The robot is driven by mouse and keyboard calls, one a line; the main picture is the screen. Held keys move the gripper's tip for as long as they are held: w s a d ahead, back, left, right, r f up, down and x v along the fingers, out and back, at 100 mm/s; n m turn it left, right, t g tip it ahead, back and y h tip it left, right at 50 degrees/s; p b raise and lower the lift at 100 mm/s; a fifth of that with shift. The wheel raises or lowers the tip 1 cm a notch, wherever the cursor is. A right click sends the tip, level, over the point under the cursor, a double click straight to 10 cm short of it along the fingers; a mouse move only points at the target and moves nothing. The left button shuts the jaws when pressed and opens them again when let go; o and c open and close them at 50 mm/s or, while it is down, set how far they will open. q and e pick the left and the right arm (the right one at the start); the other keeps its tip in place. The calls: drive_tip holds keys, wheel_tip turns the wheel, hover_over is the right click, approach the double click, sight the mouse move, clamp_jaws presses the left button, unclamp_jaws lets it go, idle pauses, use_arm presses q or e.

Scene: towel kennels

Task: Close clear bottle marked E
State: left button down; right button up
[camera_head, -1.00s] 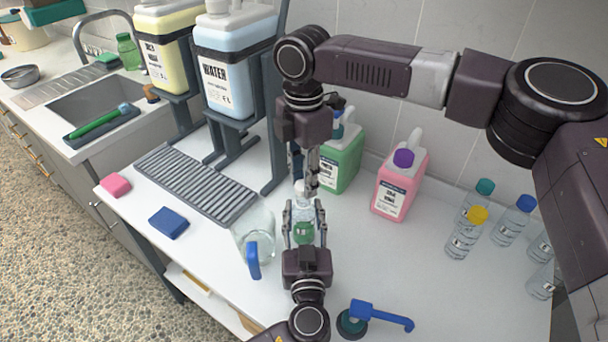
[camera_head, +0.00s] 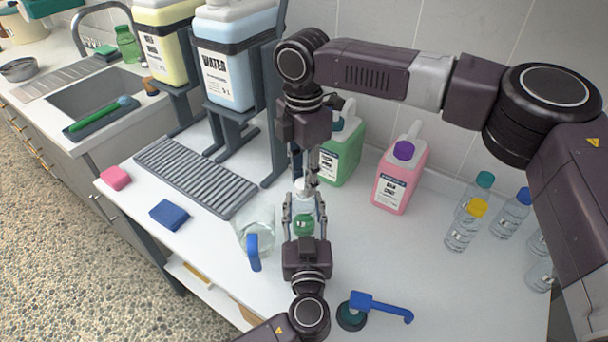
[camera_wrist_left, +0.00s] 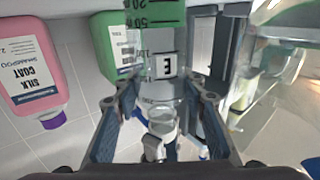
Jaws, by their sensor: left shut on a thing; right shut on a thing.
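The clear bottle marked E (camera_wrist_left: 150,62) stands between the fingers of my left gripper (camera_head: 304,208), which is shut around it. Its E label, scale marks and green-looking lower part show in the left wrist view, where the picture is upside down. In the head view its green part (camera_head: 303,225) shows between the left fingers. My right gripper (camera_head: 312,185) reaches down from above to the bottle's top and is shut on a small whitish piece there, seemingly the cap. The fingers largely hide the neck, so I cannot tell how the cap sits.
A clear jug with a blue handle (camera_head: 254,252) stands close left of the bottle. A pink canister (camera_head: 398,182) and a green canister (camera_head: 345,155) stand behind. A blue-handled tool (camera_head: 385,308) lies front right. Several capped bottles (camera_head: 462,232) stand at right.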

drive_tip(key=shift+f, duration=0.6)
idle(0.4)
